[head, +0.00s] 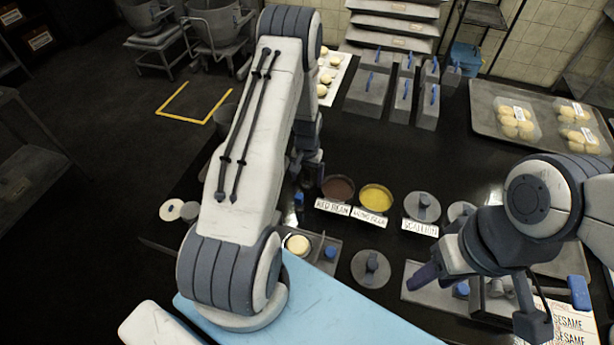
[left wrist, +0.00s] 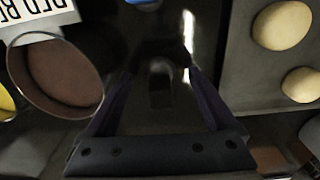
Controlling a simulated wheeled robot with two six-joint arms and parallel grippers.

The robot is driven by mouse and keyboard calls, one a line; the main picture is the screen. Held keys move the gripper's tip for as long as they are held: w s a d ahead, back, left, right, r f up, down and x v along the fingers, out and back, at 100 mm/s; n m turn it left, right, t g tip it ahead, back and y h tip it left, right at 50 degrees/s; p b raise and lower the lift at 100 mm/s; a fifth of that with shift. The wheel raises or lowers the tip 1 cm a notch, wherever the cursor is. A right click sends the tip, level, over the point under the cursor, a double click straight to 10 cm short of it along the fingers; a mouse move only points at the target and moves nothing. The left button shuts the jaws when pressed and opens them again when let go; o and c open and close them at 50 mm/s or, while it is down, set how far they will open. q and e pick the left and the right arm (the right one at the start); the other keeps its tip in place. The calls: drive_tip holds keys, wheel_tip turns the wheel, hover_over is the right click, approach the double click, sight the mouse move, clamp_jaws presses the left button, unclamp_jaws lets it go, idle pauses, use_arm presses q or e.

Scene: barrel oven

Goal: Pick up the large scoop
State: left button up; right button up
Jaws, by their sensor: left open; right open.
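I cannot clearly tell the large scoop apart. A small blue-ended upright item (head: 298,203) stands left of the red bean bowl (head: 338,188) in the head view and may be a scoop handle. In the head view my left gripper is mostly hidden behind my arm, beside the red bean bowl. My right gripper (head: 480,298) is open and empty above the trays at the front right.
A yellow filling bowl (head: 376,197) and a lidded scallion container (head: 422,207) stand right of the red bean bowl. Grey blue-handled boxes (head: 368,88) stand behind. A tray (head: 485,112) with packaged buns lies back right. Dark counter between is clear.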

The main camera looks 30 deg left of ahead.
use_arm(q)
drive_tip(key=shift+f, duration=0.3)
drive_tip(key=c, duration=1.4)
drive_tip(key=shift+r, duration=0.1)
